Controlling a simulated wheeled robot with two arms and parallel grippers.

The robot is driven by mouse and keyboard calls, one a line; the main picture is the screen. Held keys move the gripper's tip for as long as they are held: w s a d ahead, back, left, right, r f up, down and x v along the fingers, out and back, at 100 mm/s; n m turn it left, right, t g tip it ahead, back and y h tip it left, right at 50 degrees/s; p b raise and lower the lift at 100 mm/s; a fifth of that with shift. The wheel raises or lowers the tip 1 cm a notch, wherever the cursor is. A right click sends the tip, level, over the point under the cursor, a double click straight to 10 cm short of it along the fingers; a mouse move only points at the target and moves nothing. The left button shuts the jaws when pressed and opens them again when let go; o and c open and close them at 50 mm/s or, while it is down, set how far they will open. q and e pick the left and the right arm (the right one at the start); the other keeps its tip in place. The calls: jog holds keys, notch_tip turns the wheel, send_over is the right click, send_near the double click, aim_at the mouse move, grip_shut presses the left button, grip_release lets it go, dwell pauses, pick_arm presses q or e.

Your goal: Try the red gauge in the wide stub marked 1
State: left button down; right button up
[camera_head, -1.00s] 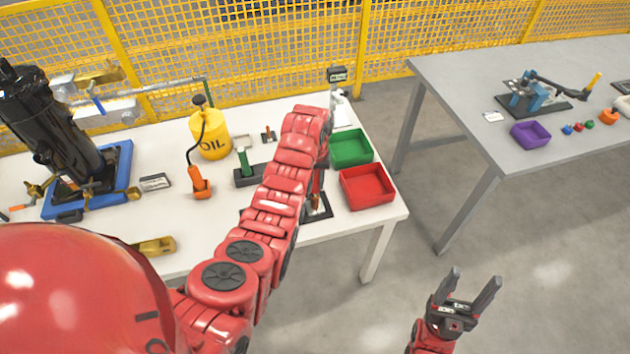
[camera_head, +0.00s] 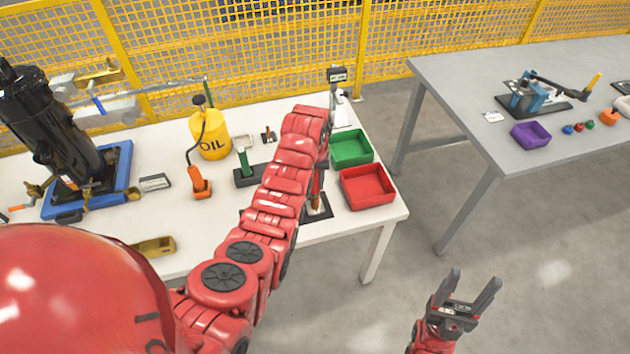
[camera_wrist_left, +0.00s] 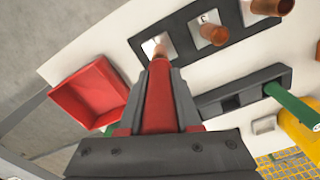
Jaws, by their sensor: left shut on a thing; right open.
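My left gripper (camera_wrist_left: 160,78) is shut on the red gauge (camera_wrist_left: 160,108) in the left wrist view. The gauge's far end lines up with the copper stub at the end of a dark board (camera_wrist_left: 182,38). I cannot tell whether the gauge touches or enters that stub. Two more copper stubs (camera_wrist_left: 213,33) stand along the board. In the head view the board (camera_head: 322,210) is partly behind my left arm, and my left gripper is mostly hidden. No number mark is readable. My right gripper (camera_head: 470,292) is open and empty, over the floor.
A black rack (camera_head: 247,178) holds a green piece (camera_head: 243,157). A green tray (camera_head: 350,149) and a red tray (camera_head: 367,187) sit right of the board. A yellow oil can (camera_head: 210,135) stands behind. A grey table (camera_head: 560,160) stands to the right.

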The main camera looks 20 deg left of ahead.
pick_arm(q)
jog(key=shift+s, duration=0.1)
jog(key=shift+r, duration=1.45)
jog(key=shift+f, duration=1)
jog(key=shift+b, duration=0.75)
dwell(0.5)
jog(key=shift+f, duration=0.45)
jog(key=shift+f+b, duration=0.1)
jog(key=shift+b, duration=0.5)
dwell(1.8)
